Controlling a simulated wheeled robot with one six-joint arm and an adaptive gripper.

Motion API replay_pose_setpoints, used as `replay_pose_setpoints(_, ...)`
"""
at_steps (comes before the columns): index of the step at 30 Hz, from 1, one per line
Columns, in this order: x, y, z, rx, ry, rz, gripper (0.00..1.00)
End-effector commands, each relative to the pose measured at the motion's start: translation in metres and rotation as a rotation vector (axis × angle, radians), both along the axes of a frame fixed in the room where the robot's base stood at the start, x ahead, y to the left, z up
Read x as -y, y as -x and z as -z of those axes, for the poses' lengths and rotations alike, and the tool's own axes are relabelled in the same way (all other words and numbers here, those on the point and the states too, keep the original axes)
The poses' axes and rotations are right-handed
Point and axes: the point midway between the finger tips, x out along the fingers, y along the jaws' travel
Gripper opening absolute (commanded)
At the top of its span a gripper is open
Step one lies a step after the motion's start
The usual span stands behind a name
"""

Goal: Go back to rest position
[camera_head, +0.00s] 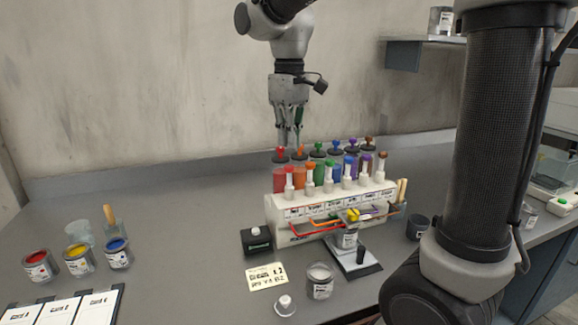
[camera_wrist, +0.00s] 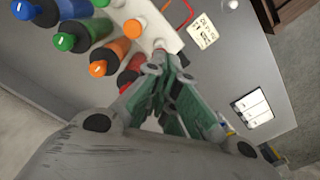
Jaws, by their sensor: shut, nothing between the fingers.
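My gripper (camera_head: 291,138) points down above the back left of the paint dispenser rack (camera_head: 290,211). Its fingers are shut with nothing between them, and they also show in the wrist view (camera_wrist: 160,62). The fingertips are near the red and orange bottles at the rack's left end. I cannot tell the exact gap to them. The wrist view shows an orange bottle (camera_wrist: 115,50), a green bottle (camera_wrist: 85,38) and a blue bottle (camera_wrist: 60,12) to the upper left of the fingers. My arm hangs down in front of the wall.
On a scale (camera_head: 358,262) before the rack stands a small jar (camera_head: 346,240). Red (camera_head: 40,266), yellow (camera_head: 79,262) and blue (camera_head: 118,254) paint jars stand at left. A wall shelf (camera_head: 404,55) is at upper right.

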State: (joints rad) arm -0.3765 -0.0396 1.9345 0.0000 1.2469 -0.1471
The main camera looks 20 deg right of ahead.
Motion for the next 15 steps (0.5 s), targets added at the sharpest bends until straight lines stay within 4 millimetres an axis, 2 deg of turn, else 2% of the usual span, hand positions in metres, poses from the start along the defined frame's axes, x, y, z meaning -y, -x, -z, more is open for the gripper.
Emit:
replay_pose_setpoints(6,0.0,0.0,-0.019,0.001,0.0,0.0,0.0)
replay_pose_setpoints(15,0.0,0.0,-0.021,0.0,0.0,0.0,0.0)
